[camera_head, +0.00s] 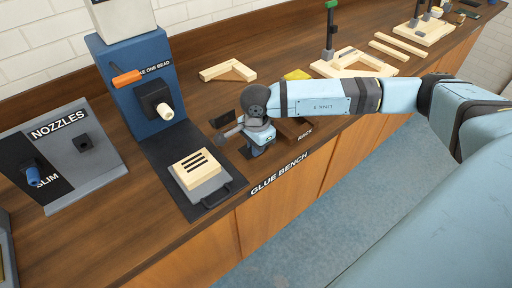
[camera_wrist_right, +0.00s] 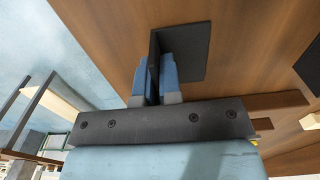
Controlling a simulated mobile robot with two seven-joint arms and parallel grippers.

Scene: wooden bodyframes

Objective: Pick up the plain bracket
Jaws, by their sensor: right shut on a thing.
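The plain bracket (camera_wrist_right: 185,52) is a dark, bare L-shaped piece. In the right wrist view one of its flanges stands between the two blue fingers of my right gripper (camera_wrist_right: 155,82), and the other spreads flat to the right. The fingers are closed on the standing flange. In the head view my right gripper (camera_head: 252,148) is low over the front of the bench, and the dark bracket (camera_head: 244,153) shows just below and left of it, partly hidden. I cannot tell whether it still touches the bench. My left gripper is not in view.
Left of the gripper stands a blue glue station with a dark base (camera_head: 214,201) holding a slotted wooden block (camera_head: 195,168). A small dark piece (camera_head: 222,118) is behind. The rack (camera_head: 290,128) is to the right. Wooden frames (camera_head: 228,71) lie further back; the nozzle stand (camera_head: 75,150) is far left.

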